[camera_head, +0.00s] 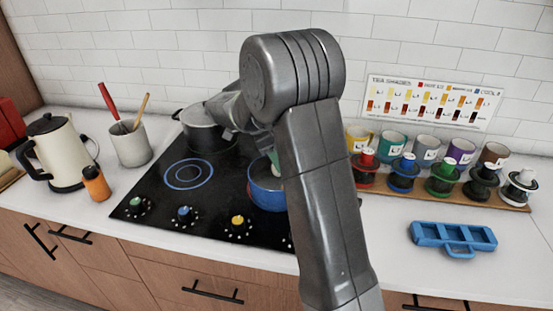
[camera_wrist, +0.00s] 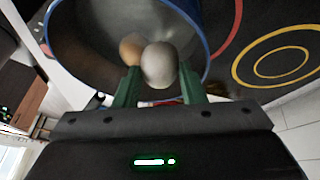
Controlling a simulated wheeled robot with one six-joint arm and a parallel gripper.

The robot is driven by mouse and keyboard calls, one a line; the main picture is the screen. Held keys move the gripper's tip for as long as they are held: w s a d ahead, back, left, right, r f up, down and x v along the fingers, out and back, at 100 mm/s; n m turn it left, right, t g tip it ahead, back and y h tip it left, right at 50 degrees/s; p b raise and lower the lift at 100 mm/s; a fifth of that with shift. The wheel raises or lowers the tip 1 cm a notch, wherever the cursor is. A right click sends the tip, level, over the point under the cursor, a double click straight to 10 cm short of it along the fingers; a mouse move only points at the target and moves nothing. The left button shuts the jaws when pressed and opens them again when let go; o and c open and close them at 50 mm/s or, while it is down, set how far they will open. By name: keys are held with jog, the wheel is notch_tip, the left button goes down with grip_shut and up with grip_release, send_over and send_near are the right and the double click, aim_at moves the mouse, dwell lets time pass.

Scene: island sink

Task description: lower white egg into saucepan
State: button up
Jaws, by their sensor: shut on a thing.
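The white egg (camera_wrist: 159,64) is held between the green fingers of my gripper (camera_wrist: 159,80) in the wrist view. Behind it lies the saucepan (camera_wrist: 85,45), with a grey inside and a blue rim. A brown egg (camera_wrist: 130,48) shows inside the pan, partly behind the white egg. In the head view the blue saucepan (camera_head: 266,196) stands on the black cooktop, partly hidden by my arm. A green finger of my gripper (camera_head: 274,161) shows at the pan's opening; the white egg is hidden there. I cannot tell how far the egg is above the pan's bottom.
A grey pot (camera_head: 203,138) stands at the cooktop's back left. A kettle (camera_head: 57,155), an orange bottle (camera_head: 96,184) and a utensil crock (camera_head: 131,146) are at left. Mugs and coloured-lid jars line the right counter, with a blue tray (camera_head: 453,238) in front.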

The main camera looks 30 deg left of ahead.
jog(key=shift+f+b, duration=0.75)
jog(key=shift+f, duration=0.4)
dwell(0.4)
jog(key=o, duration=0.7)
jog(key=v, duration=1.4)
jog(key=shift+f, duration=0.1)
jog(key=x, duration=1.3)
jog(key=shift+w+d+f, duration=0.1)
jog(key=shift+d+f, duration=0.15)
jog(key=shift+f, duration=0.05)
jog(key=shift+r, duration=0.1)
